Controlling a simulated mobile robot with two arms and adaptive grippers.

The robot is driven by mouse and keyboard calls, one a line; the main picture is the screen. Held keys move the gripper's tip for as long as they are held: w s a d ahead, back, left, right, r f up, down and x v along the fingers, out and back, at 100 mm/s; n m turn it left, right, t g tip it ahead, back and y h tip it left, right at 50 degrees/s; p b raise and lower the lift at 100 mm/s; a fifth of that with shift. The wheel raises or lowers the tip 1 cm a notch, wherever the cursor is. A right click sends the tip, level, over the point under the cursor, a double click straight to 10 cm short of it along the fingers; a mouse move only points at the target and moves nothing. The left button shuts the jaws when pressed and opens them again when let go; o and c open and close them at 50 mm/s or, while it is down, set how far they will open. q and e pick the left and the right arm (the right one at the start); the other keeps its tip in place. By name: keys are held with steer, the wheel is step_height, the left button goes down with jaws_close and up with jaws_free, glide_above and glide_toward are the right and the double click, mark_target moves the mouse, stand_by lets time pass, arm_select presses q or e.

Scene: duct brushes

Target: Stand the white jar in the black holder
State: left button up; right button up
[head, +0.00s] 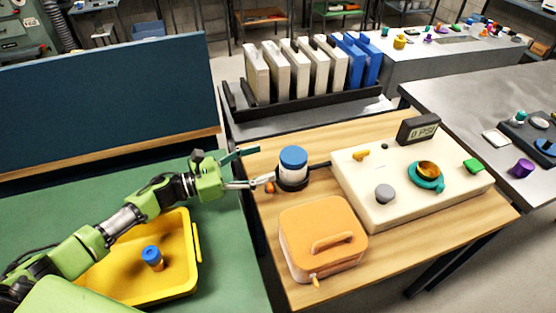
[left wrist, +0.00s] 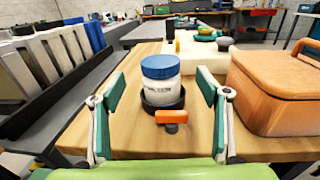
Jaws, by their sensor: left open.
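The white jar (head: 293,167) with a blue lid stands upright in the black holder (head: 291,184) on the wooden table. In the left wrist view the jar (left wrist: 161,85) sits inside the ring of the holder (left wrist: 150,104), which has an orange handle at its front. My left gripper (head: 253,168) is open. In the left wrist view its fingers (left wrist: 157,98) are spread to either side, apart from the jar, with nothing between the pads nearest me. The jar's base is hidden by the holder's rim. My right gripper is in neither view.
An orange case (head: 318,226) stands in front of the holder. A cream panel (head: 387,210) with knobs and a gauge is to the right. A yellow tray (head: 127,286) holding a blue-capped bottle (head: 152,258) lies on the green surface. Binders (head: 300,70) stand in a rack behind.

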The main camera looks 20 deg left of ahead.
arm_select(q)
steer(key=shift+v, duration=1.2)
steer(key=shift+r, duration=0.1)
